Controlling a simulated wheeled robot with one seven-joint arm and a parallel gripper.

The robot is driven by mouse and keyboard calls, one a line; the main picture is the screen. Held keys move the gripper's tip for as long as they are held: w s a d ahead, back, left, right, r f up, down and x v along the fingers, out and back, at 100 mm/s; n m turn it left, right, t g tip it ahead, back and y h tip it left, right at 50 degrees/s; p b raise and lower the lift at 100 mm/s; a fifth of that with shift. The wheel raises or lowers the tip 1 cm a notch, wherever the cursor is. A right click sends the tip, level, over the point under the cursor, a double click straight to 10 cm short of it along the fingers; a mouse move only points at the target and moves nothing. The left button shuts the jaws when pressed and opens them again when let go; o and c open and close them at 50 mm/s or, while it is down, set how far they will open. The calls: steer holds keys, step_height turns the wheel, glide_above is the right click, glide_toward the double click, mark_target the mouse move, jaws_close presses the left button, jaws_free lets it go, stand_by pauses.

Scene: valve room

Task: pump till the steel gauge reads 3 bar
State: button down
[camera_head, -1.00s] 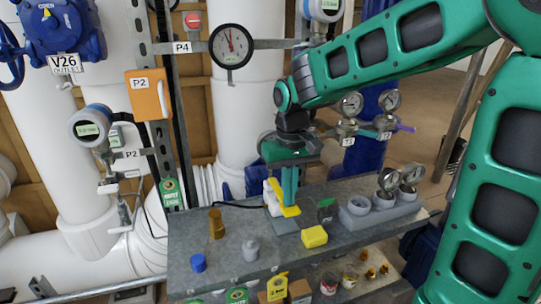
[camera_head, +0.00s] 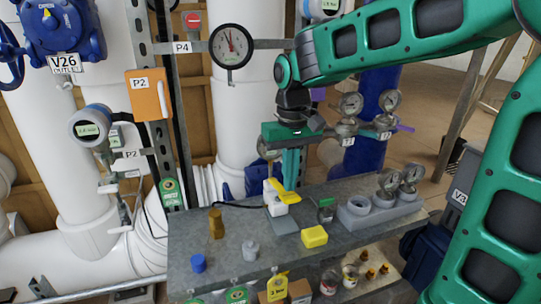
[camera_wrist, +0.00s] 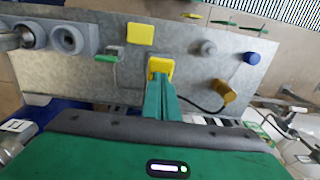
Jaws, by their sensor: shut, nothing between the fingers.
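A small white hand pump (camera_head: 275,206) with a yellow lever (camera_head: 284,193) stands on the grey bench. My gripper (camera_head: 290,186) is shut and empty, pointing down with its fingertips at the lever. In the wrist view the fingertips (camera_wrist: 160,82) overlap the lever's yellow end (camera_wrist: 160,66); I cannot tell whether they touch it.
The bench (camera_head: 230,270) also holds a yellow block (camera_head: 314,237), a brass piece (camera_head: 216,224), a grey knob (camera_head: 250,250), a blue cap (camera_head: 198,263) and a grey socket block (camera_head: 378,216). A black-rimmed dial (camera_head: 231,46) hangs behind.

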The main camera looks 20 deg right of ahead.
mark_target(289, 195)
steer(key=shift+f, duration=2.4)
steer(key=shift+r, duration=2.55)
steer(key=shift+f, duration=0.15)
steer(key=shift+f, duration=2.45)
steer(key=shift+r, duration=2.6)
steer(key=shift+f, duration=1.5)
steer(key=shift+r, duration=2.55)
steer(key=shift+f, duration=1.45)
